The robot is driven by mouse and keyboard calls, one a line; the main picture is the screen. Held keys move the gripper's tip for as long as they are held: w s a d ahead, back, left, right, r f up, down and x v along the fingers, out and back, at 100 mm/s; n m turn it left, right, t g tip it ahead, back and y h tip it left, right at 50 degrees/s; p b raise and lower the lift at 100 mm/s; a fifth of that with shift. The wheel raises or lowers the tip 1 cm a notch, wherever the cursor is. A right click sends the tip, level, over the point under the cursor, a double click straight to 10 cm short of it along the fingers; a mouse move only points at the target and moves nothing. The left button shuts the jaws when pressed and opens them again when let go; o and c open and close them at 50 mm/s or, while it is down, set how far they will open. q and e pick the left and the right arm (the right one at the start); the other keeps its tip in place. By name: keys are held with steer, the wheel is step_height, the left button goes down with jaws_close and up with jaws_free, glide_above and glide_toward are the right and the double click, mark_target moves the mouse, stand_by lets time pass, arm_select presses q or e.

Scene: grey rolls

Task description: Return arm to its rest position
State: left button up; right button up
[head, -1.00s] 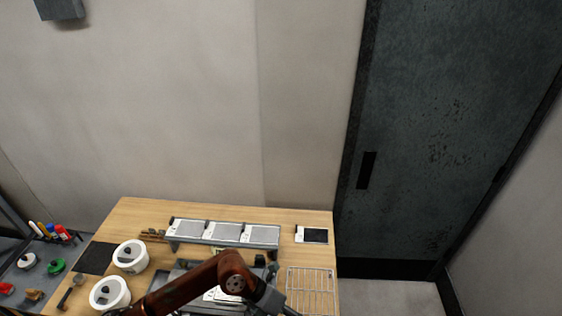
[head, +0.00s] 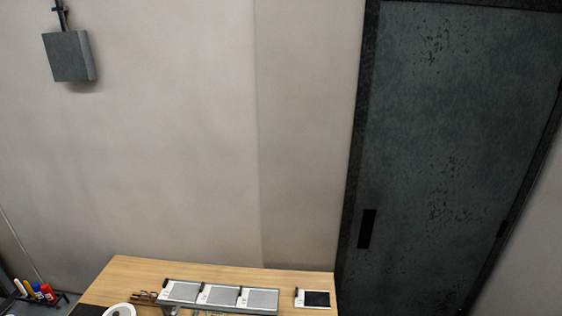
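Neither of my arms nor grippers shows in the head view now. The wooden table (head: 225,271) shows only its far part along the bottom edge. On it stands a grey rack (head: 222,306) with three grey-and-white panels side by side. A white device with a dark screen (head: 316,298) lies to the right of the rack. A white round container (head: 120,310) is cut off by the bottom edge. The nearer part of the table is out of view.
A dark metal door (head: 450,150) with a black handle (head: 367,229) fills the right side. A grey box (head: 69,56) hangs on the pale wall at upper left. Several coloured bottles (head: 35,291) stand at lower left, beside the table.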

arm_select(q)
steer(key=s+a+f+n+g+y, duration=0.2)
steer(key=s+a+f+n+g, duration=0.3)
steer(key=f, duration=0.6)
steer(key=s+a+f+g+h, duration=0.1)
steer(key=s+f+g, duration=0.3)
steer(key=s+f, duration=0.55)
steer(key=s+a+f+g+h, duration=0.15)
steer(key=s+f+g, duration=0.4)
steer(key=s, duration=0.75)
step_height(320, 180, down, 39)
steer(key=s+d+b, duration=0.1)
steer(key=s+b, duration=0.1)
steer(key=b, duration=0.5)
steer(key=s+f+g+b, duration=0.1)
steer(key=s+f+b, duration=0.5)
steer(key=s+f, duration=1.3)
step_height(320, 180, down, 3)
steer(key=shift+s+r+m, duration=0.1)
steer(key=shift+s+m, duration=0.15)
steer(key=shift+m, duration=0.05)
